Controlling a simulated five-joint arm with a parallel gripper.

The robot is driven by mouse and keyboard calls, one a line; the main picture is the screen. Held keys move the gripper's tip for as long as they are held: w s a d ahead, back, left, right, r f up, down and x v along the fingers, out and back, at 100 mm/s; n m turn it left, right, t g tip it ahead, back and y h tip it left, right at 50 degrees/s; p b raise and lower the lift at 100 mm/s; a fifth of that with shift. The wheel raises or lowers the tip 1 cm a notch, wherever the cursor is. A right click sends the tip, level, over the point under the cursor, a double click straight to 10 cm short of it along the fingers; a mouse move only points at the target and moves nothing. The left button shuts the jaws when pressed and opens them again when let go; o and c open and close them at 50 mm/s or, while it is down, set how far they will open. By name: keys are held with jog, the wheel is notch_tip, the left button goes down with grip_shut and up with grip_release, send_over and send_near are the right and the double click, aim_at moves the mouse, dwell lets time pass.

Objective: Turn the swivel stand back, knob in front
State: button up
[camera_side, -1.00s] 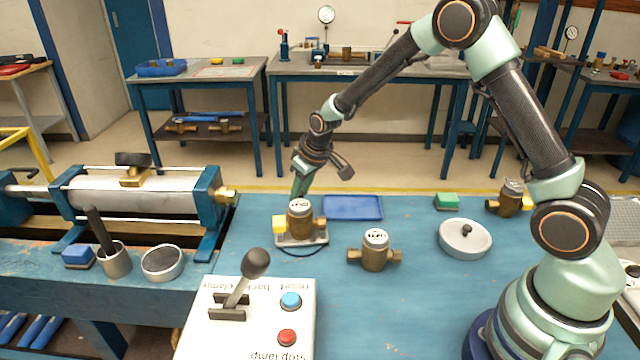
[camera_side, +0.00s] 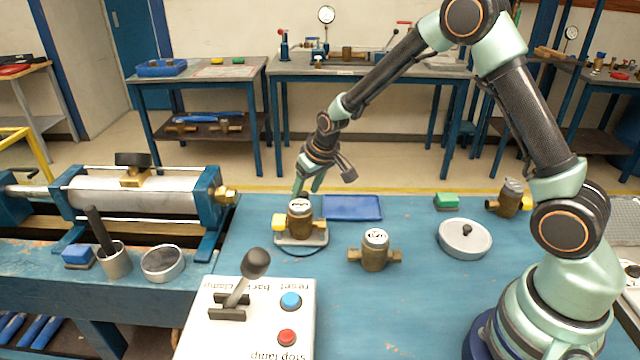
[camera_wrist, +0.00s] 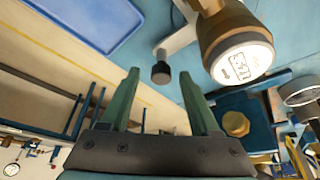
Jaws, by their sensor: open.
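The swivel stand (camera_side: 316,240) is a small pale plate on the blue bench, left of the middle in the side view. A brass meter (camera_side: 300,220) with a white round face stands upright on it, with a yellow part (camera_side: 279,222) at its left. In the wrist view, the stand's pale arm (camera_wrist: 180,40) ends in a dark knob (camera_wrist: 161,73), beside the meter (camera_wrist: 235,50). The knob is hidden in the side view. My gripper (camera_side: 307,190) is behind the meter, fingers pointing down. In the wrist view my gripper (camera_wrist: 159,77) is open, its fingertips either side of the knob; contact cannot be told.
A second brass meter (camera_side: 375,252) stands to the right, near a round pale dish (camera_side: 452,246). A blue tray (camera_side: 352,208) lies behind. In front is a control box (camera_side: 262,335) with a tall lever.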

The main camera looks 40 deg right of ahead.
jog(key=v, duration=1.2)
jog(key=s+r, duration=0.4)
jog(key=s, duration=0.5)
jog(key=s+r+t, duration=0.1)
jog(key=s+r, duration=0.3)
jog(key=s, duration=0.5)
jog(key=shift+s+a, duration=0.35)
jog(key=shift+a, duration=0.05)
